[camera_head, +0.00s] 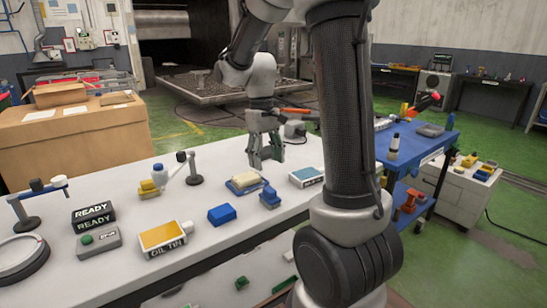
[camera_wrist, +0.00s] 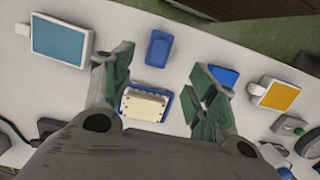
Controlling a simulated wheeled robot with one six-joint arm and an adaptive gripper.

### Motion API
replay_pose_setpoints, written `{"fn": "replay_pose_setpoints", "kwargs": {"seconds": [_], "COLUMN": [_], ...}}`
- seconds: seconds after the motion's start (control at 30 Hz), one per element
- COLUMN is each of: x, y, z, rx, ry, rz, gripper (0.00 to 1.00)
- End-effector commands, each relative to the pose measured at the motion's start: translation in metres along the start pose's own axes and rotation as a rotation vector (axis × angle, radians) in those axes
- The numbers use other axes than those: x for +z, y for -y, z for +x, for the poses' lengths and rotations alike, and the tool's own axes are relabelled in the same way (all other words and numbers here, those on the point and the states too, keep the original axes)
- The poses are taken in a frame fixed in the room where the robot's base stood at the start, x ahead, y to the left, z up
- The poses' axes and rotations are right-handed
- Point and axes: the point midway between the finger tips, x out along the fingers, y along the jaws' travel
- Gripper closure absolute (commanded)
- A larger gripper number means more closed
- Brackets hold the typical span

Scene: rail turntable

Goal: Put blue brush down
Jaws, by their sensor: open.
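My gripper (camera_head: 265,160) is open and empty above the white table (camera_head: 215,165). In the wrist view its fingers (camera_wrist: 160,88) are spread wide, with nothing held between them. Below and partly between them lies a cream-topped piece on a blue base (camera_wrist: 145,103), also in the head view (camera_head: 246,183); it may be the blue brush, but I cannot tell for sure. A small blue piece with a raised part (camera_head: 270,199) lies just beside it, also in the wrist view (camera_wrist: 158,47). A plain blue block (camera_head: 222,214) lies nearer the front; a finger partly hides it in the wrist view (camera_wrist: 224,75).
A teal-topped box (camera_head: 306,177) lies right of the blue pieces. The orange oil tin (camera_head: 163,238), READY sign (camera_head: 93,216) and a small stand (camera_head: 192,170) are to the left. A blue cart (camera_head: 425,145) stands at right. Bare table surrounds the pieces.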

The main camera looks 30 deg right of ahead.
Motion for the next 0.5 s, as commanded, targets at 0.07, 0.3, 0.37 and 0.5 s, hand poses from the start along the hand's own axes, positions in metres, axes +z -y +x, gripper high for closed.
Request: {"fn": "replay_pose_setpoints", "kwargs": {"seconds": [0.07,0.3,0.37,0.5], "x": [0.013,0.094,0.116,0.157], "y": [0.003,0.020,0.024,0.031], "z": [-0.014,-0.060,-0.065,-0.067], "rx": [0.003,0.012,0.012,0.009], "ry": [-0.037,-0.251,-0.307,-0.419], "rz": [0.002,0.017,0.020,0.028], "gripper": [0.42,0.42,0.42,0.42]}}
